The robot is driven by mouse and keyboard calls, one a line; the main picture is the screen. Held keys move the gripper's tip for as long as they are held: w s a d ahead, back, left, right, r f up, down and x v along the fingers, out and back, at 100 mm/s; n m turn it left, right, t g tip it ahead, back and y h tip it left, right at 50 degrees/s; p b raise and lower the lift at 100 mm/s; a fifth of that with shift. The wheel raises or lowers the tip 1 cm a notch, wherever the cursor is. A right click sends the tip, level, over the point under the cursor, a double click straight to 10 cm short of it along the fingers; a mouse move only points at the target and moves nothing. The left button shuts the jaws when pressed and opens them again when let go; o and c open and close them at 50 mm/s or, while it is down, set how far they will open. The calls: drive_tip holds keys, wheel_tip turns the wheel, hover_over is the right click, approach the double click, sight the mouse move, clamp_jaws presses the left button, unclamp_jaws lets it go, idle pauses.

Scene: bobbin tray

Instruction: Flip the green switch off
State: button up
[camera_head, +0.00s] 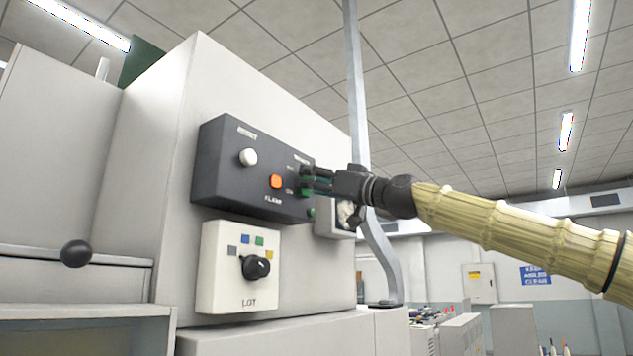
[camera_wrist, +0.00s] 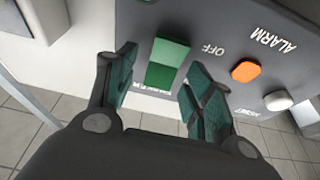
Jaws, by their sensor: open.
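The green switch (camera_wrist: 167,62) is a rectangular rocker on a dark grey control box. In the wrist view it shows one lighter and one darker half, with the word OFF printed beside it. My gripper (camera_wrist: 158,74) is open and empty, its two dark green-padded fingers to either side of the switch. In the head view my gripper (camera_head: 308,180) is at the right end of the control box (camera_head: 225,182) and mostly hides the switch. I cannot tell whether the fingers touch it.
An orange button (camera_head: 275,181) and a white knob (camera_head: 248,157) sit left of my gripper on the box. A white LOT panel (camera_head: 226,290) with a black dial (camera_head: 256,267) is below. A grey metal post (camera_head: 356,100) rises behind my gripper.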

drive_tip(key=v, duration=1.2)
drive_tip(key=shift+d, duration=0.15)
idle(0.3)
